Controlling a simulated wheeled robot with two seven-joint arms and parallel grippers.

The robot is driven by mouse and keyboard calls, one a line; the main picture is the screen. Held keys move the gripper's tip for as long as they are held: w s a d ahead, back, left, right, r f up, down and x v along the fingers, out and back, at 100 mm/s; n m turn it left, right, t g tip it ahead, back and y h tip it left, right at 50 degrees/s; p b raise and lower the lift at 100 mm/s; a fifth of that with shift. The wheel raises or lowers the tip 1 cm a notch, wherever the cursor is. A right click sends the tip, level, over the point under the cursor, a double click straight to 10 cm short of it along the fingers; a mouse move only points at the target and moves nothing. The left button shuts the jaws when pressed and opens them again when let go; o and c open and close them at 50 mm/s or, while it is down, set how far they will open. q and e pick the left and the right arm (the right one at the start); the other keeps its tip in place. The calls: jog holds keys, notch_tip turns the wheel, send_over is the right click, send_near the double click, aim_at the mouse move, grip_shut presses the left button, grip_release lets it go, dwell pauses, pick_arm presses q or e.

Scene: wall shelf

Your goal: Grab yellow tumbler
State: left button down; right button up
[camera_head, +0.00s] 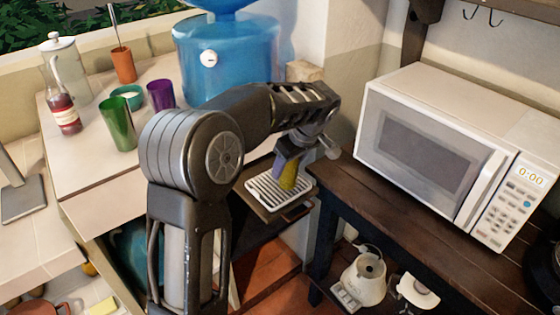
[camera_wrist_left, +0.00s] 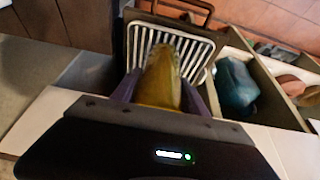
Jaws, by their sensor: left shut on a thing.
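The yellow tumbler (camera_head: 289,177) is between the fingers of my left gripper (camera_head: 288,163), above or on a drip tray with a white slatted grate (camera_head: 263,191). My left gripper is shut on it. In the left wrist view the yellow tumbler (camera_wrist_left: 161,80) stands between the two purple-grey fingers of the left gripper (camera_wrist_left: 160,92), with the grate (camera_wrist_left: 201,52) behind it. Whether its base touches the grate cannot be told. My right gripper is not in view.
A blue water dispenser (camera_head: 228,62) rises behind. A white microwave (camera_head: 430,143) sits on the dark table at right.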

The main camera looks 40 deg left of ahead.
pick_arm(q)
jog(key=s+d+b, duration=0.2)
jog(key=s+d, duration=0.1)
jog(key=d, duration=0.8)
jog(key=shift+s+d, duration=0.2)
jog(key=shift+d, duration=0.2)
dwell(0.7)
